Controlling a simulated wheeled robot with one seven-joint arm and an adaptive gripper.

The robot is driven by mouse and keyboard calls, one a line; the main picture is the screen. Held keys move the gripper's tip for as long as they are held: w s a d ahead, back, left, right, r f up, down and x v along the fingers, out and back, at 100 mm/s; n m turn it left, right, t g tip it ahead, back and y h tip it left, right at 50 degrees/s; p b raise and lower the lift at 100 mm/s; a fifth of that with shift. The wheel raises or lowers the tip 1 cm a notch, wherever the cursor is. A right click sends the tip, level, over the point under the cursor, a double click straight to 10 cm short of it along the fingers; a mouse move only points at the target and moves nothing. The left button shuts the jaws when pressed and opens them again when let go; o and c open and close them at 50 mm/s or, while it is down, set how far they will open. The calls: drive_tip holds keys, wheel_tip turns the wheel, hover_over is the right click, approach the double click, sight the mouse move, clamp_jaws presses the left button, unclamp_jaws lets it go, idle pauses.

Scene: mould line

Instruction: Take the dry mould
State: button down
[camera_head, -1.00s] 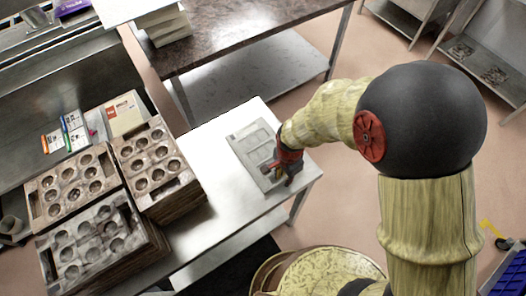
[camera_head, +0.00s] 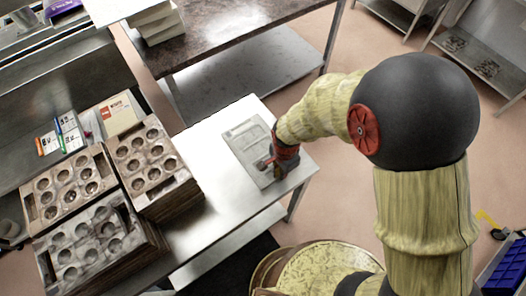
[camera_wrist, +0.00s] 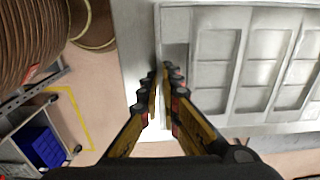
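A flat pale grey mould (camera_head: 246,147) with rectangular cavities lies on the white-topped steel table (camera_head: 208,160). In the wrist view its cavities (camera_wrist: 256,62) fill the upper right. My gripper (camera_head: 274,166) is at the mould's right-hand edge in the head view. In the wrist view the two fingertips of my gripper (camera_wrist: 161,70) are close together, one on each side of the mould's rim, with a thin strip of it between them. The gripper looks shut on that rim. The mould appears to lie flat on the table. Whether it is dry cannot be told.
Stacks of brown moulds with round cavities (camera_head: 147,160) stand to the left. A dark-topped table (camera_head: 238,32) is behind. A round patterned lid or drum (camera_head: 325,272) is at the front. A blue bin (camera_wrist: 42,147) stands in a cart at lower left of the wrist view.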

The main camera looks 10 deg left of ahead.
drive_tip(key=shift+r, duration=0.1)
drive_tip(key=shift+w+r, duration=0.1)
drive_tip(key=shift+r, duration=0.5)
drive_tip(key=s+a+r+p, duration=0.3)
drive_tip(key=s+r+p, duration=0.2)
drive_tip(key=s+r, duration=0.8)
wheel_tip(320, 180, up, 3)
drive_tip(key=shift+s+a+f, duration=0.2)
drive_tip(key=shift+s+a, duration=0.1)
drive_tip(key=shift+a, duration=0.05)
drive_tip(key=shift+w, duration=0.1)
